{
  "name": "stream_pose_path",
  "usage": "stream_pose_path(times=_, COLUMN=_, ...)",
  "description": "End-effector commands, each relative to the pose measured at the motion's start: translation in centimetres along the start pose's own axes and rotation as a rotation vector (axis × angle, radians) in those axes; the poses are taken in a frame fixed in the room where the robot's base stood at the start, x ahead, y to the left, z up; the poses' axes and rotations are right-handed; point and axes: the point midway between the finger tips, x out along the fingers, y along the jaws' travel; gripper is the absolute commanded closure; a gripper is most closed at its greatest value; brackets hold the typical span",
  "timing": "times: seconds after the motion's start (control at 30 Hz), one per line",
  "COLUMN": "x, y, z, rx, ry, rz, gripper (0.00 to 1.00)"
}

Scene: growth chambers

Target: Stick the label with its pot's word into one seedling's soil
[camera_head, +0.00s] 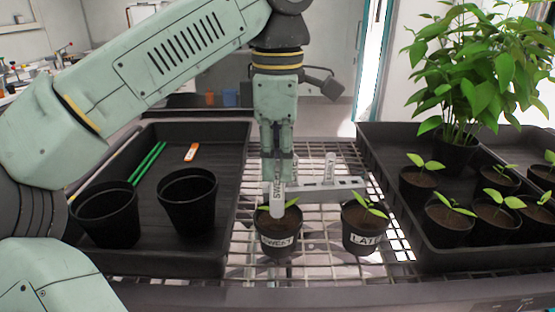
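My gripper (278,155) points straight down and is shut on a white label (278,200) with dark upright lettering that seems to begin "SWE". The label's lower end overlaps the soil of a black pot (277,243) whose white band seems to read "SWEET". I cannot tell how deep the tip is, or if it only touches. A green seedling (292,203) shows just right of the label. To the right stands a second pot (363,241) reading "LATE", with its own seedling (370,205). A second white label (330,168) stands upright in a grey holder (345,184) behind the pots.
A black tray (185,262) at left holds two empty black pots (107,222), (187,205), green sticks (148,163) and an orange-white tool (191,152). A black tray (430,262) at right holds several seedling pots and a tall leafy plant (470,70). Wire mesh lies between.

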Motion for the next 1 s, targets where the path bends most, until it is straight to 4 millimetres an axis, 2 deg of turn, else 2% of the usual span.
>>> stream_pose_path(times=0.47, x=0.2, y=0.0, z=0.0, rx=0.000, ry=0.000, rz=0.000, gripper=1.00)
stream_pose_path(times=1.0, x=1.6, y=0.0, z=0.1, rx=0.001, ry=0.003, rz=-0.001, gripper=1.00)
